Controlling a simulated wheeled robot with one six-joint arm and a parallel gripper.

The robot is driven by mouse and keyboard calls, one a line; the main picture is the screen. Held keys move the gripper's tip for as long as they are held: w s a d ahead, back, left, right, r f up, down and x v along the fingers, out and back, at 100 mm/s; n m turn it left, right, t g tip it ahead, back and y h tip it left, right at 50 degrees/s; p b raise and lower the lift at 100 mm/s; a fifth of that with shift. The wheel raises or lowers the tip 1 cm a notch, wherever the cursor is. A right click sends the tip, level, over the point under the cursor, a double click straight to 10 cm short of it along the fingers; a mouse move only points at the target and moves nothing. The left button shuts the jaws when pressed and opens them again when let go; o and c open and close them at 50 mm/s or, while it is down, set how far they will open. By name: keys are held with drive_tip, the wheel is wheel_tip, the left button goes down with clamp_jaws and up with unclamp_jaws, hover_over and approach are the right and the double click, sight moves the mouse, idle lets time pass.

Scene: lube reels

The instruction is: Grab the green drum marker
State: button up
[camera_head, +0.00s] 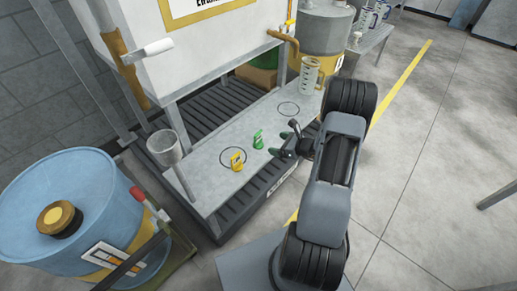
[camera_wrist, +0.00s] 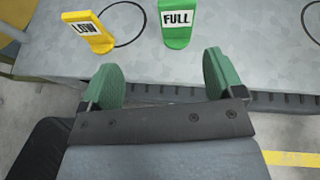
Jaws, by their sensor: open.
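The green drum marker (camera_head: 258,139) stands upright on the grey metal shelf (camera_head: 205,168) below the white tank. In the wrist view the green marker (camera_wrist: 177,22) carries a white label reading "FULL". My gripper (camera_head: 285,144) is just to the right of it in the head view, apart from it. In the wrist view my gripper (camera_wrist: 160,85) has its two green fingers spread wide, with nothing between them, and the marker lies beyond the fingertips near the right finger's line.
A blue drum (camera_head: 75,205) with a yellow cap is at the left. A grey cup-like funnel (camera_head: 164,148) is at the shelf's left end. A clear jug (camera_head: 309,75) stands at the shelf's far end. Black circles mark the shelf. Open floor lies to the right.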

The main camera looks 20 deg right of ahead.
sight(259, 140)
drive_tip(key=shift+m+t+h, duration=0.3)
drive_tip(key=shift+m, duration=0.4)
drive_tip(key=w+f, duration=0.2)
drive_tip(key=w+a+f+b, duration=0.1)
drive_tip(key=w, duration=0.1)
drive_tip(key=w+f+b, duration=0.1)
drive_tip(key=w+f, duration=0.1)
drive_tip(key=shift+w+a+f, duration=0.15)
drive_tip(key=shift+a+f, duration=0.15)
drive_tip(key=shift+a, duration=0.05)
drive_tip(key=shift+r+b+x, duration=0.15)
drive_tip(key=shift+b+x, duration=0.55)
drive_tip(key=shift+x, duration=0.85)
drive_tip(key=shift+r+b+x, duration=0.1)
drive_tip(key=shift+b+x, duration=0.55)
drive_tip(key=shift+x, duration=0.85)
drive_tip(key=shift+w, duration=0.15)
drive_tip(key=shift+d, duration=0.1)
drive_tip(key=c, duration=1)
